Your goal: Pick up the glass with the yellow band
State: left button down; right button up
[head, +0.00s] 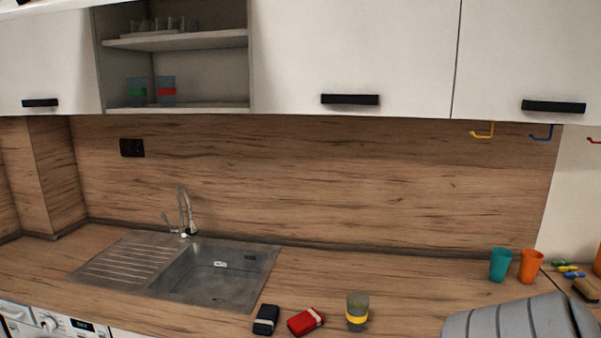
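The glass with the yellow band (357,311) stands upright on the wood countertop near its front edge, right of the sink. It is grey and see-through, with the band around its lower half. Two more banded glasses, one with a green band (137,91) and one with a red band (167,90), stand on the lower shelf of the open cabinet. Neither of my grippers shows in the head view.
A red object (306,321) and a black object (265,319) lie left of the glass. A grey ribbed object (520,320) is at the lower right. Teal (500,265) and orange (531,266) cups stand behind it. The counter behind the glass is clear.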

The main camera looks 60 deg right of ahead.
aim_at(357, 309)
jog(key=z, duration=2.2)
jog(key=i+l+u, duration=0.15)
jog(key=l, duration=0.2)
jog(key=i+l+u, duration=0.1)
jog(key=i+l, duration=0.15)
jog(key=i+l+u, duration=0.15)
jog(key=l, duration=0.3)
